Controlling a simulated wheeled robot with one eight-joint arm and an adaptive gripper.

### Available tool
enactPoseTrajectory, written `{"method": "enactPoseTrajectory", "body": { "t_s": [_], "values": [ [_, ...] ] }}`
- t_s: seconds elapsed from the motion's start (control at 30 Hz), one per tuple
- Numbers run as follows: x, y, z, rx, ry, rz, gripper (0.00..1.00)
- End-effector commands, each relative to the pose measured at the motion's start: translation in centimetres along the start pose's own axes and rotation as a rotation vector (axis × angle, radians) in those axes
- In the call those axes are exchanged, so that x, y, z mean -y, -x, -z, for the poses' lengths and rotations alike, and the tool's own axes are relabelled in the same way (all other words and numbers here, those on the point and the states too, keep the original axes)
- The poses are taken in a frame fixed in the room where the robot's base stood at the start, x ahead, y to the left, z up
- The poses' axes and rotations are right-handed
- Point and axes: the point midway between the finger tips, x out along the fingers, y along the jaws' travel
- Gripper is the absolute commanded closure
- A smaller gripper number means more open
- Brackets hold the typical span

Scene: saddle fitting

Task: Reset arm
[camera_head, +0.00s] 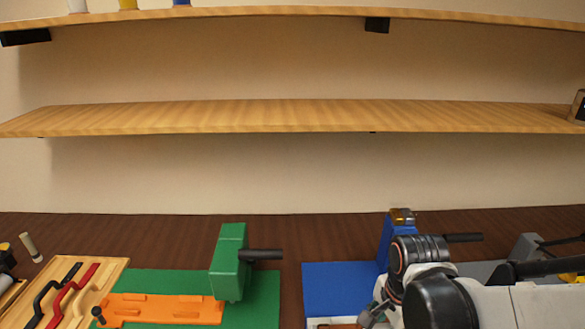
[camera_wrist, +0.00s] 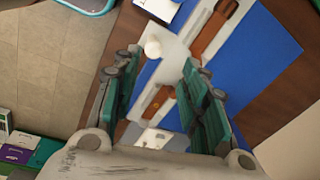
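My gripper (camera_wrist: 158,75) shows in the wrist view with its two green-padded fingers spread apart and nothing visible held between them. In the head view my arm reaches in from the lower right and the gripper (camera_head: 371,314) is partly hidden at the bottom edge, over the front of the blue mat (camera_head: 332,277). In the wrist view, a white plate (camera_wrist: 183,48) with brown-orange pieces (camera_wrist: 213,30) and a white round knob (camera_wrist: 152,47) lies over the blue mat (camera_wrist: 255,60), beyond the fingers.
A blue upright block (camera_head: 385,243) stands behind my arm. To the left are a green upright fixture (camera_head: 229,262) on a green mat (camera_head: 262,301), an orange plate (camera_head: 170,309), and a wooden tray (camera_head: 110,270) with black and red handles. Shelves (camera_head: 300,115) cross the wall above.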

Motion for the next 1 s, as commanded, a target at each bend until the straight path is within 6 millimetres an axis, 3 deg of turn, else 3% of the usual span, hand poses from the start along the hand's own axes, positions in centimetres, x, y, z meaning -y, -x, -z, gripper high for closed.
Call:
{"method": "enactPoseTrajectory", "body": {
  "t_s": [0.6,0.8,1.0],
  "values": [
    [-0.5,8.9,-0.2,-0.293,0.982,0.291,0.60],
    [-1.1,10.6,-0.3,-0.399,1.187,0.318,0.60],
    [-1.1,11.2,-0.3,-0.435,1.251,0.323,0.60]
  ]
}}
